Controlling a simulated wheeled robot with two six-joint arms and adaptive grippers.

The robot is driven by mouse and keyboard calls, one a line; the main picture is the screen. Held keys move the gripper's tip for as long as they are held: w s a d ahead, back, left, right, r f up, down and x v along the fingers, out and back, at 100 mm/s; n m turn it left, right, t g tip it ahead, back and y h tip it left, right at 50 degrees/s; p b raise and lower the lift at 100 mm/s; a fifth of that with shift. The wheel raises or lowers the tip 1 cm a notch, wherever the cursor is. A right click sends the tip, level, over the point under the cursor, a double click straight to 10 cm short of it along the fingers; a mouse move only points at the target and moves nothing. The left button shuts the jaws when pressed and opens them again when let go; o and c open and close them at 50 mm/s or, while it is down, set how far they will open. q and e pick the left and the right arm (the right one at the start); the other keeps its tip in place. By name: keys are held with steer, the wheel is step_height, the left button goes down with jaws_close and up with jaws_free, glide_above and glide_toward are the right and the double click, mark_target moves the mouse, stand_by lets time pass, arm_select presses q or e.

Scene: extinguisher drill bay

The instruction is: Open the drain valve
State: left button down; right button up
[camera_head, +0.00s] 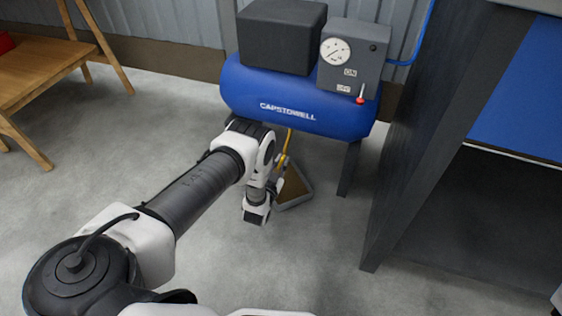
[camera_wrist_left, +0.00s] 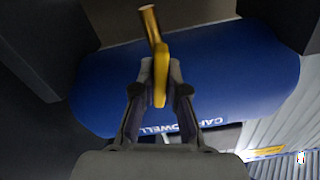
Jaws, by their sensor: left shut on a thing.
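A blue compressor tank (camera_head: 290,100) marked CAPSTOWELL stands against the back wall. The drain valve's yellow lever (camera_head: 286,142) hangs beneath it, partly hidden by my left arm. In the left wrist view the yellow lever (camera_wrist_left: 161,78) lies between the fingertips, with a brass stub (camera_wrist_left: 150,22) at its end, in front of the blue tank (camera_wrist_left: 230,75). My left gripper (camera_head: 281,163) is below the tank and shut on the lever; its fingers also show in the left wrist view (camera_wrist_left: 160,85). My right gripper is out of view.
A shallow tray (camera_head: 297,197) lies on the floor under the tank. A grey box with a gauge (camera_head: 352,50) and a red-tipped switch (camera_head: 361,97) sits on the tank. A dark cabinet side (camera_head: 430,130) stands right, a wooden bench (camera_head: 35,72) left. The floor at left is clear.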

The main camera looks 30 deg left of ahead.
arm_select(q)
steer(key=shift+n, duration=1.5)
steer(key=c, duration=1.2)
jaws_free()
steer(key=shift+s, duration=0.1)
steer(key=v, duration=1.1)
steer(key=shift+s+d, duration=0.2)
steer(key=shift+s, duration=0.15)
steer(key=shift+p, duration=0.3)
